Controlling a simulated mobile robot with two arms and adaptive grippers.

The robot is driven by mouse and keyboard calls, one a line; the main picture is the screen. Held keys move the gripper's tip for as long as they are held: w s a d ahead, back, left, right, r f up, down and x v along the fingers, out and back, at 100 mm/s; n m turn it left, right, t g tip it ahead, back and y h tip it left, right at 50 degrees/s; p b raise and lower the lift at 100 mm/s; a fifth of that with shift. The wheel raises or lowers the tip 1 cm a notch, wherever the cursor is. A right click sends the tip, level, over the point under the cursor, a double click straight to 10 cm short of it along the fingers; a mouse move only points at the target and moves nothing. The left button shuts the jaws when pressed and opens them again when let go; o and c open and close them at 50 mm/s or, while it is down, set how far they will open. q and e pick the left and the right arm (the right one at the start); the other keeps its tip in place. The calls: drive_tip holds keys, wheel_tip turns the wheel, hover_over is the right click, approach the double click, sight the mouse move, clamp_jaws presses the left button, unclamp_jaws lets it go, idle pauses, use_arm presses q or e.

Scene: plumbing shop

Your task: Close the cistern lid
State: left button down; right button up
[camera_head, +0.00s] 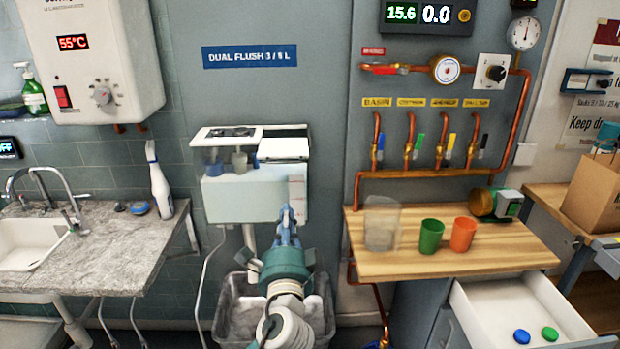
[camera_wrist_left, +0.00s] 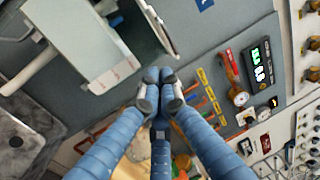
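The white cistern (camera_head: 240,200) hangs on the grey wall panel below the blue dual-flush sign, and its inner fittings (camera_head: 238,160) show through the open front. A white cover with dark openings (camera_head: 228,137) spans the top left. A plain white panel (camera_head: 283,150), which looks like the lid, sits at the top right; its exact tilt is unclear. The left wrist view also shows the cistern (camera_wrist_left: 75,35) and a thin raised plate (camera_wrist_left: 157,25). My left gripper (camera_head: 287,215) is in front of the cistern's lower right, its fingertips together and empty (camera_wrist_left: 160,83). My right gripper is out of view.
A grey tub (camera_head: 235,322) stands below the cistern. To the right, a wooden counter (camera_head: 460,262) holds cups, with copper pipes above and an open drawer (camera_head: 500,320) below. A stone sink counter (camera_head: 100,245) with a spray bottle (camera_head: 158,185) is at left.

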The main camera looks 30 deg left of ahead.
use_arm(q)
drive_tip(key=r, duration=0.1)
drive_tip(key=p, duration=0.4)
approach(285, 154)
drive_tip(key=x, duration=0.2)
drive_tip(key=shift+w+a+f, duration=0.15)
drive_tip(key=shift+w+f, duration=0.1)
drive_tip(key=shift+f, duration=0.15)
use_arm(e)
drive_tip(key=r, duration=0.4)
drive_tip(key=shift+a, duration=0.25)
use_arm(q)
drive_tip(key=b+x, duration=0.2)
drive_tip(key=x, duration=0.1)
drive_tip(key=f+b+x, duration=0.1)
drive_tip(key=b+x, duration=0.1)
drive_tip(key=x, duration=0.2)
drive_tip(key=b+x, duration=0.2)
drive_tip(key=x, duration=0.2)
drive_tip(key=shift+w+a+f, duration=0.1)
drive_tip(key=shift+f, duration=0.2)
drive_tip(key=shift+r, duration=0.15)
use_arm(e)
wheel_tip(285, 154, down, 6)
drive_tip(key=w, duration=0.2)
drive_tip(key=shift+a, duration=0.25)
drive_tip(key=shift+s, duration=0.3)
